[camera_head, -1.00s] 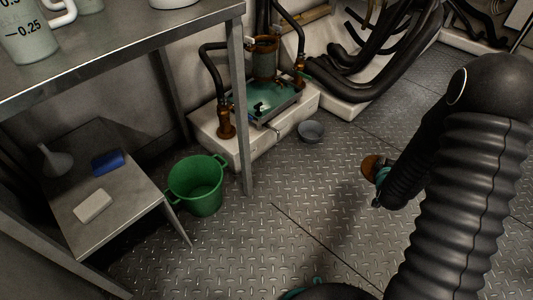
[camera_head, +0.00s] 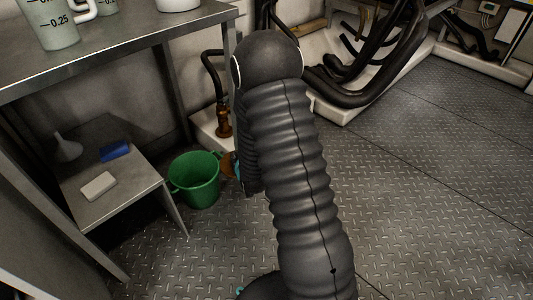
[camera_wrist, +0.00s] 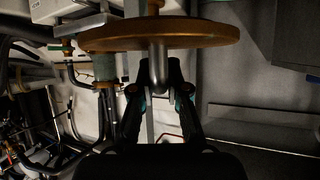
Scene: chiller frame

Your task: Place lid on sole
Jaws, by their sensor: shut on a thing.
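The lid (camera_wrist: 165,36), a brown-orange disc with a grey stem handle, is seen nearly edge-on in the wrist view. My gripper (camera_wrist: 160,72) is shut on the stem and holds the lid off the floor. In the head view a sliver of the lid (camera_head: 227,164) shows beside the green bucket, left of my arm; my gripper is mostly hidden there. I cannot pick out the sole for certain. The copper-topped vessel and teal tray by the wall are hidden behind my arm in the head view.
A green bucket (camera_head: 195,181) stands beside a low metal table (camera_head: 132,205) with a blue block and a white block. A brass pipe fitting (camera_head: 223,120) rises from the white plinth. Black hoses (camera_head: 370,80) lie behind. The floor at right is clear.

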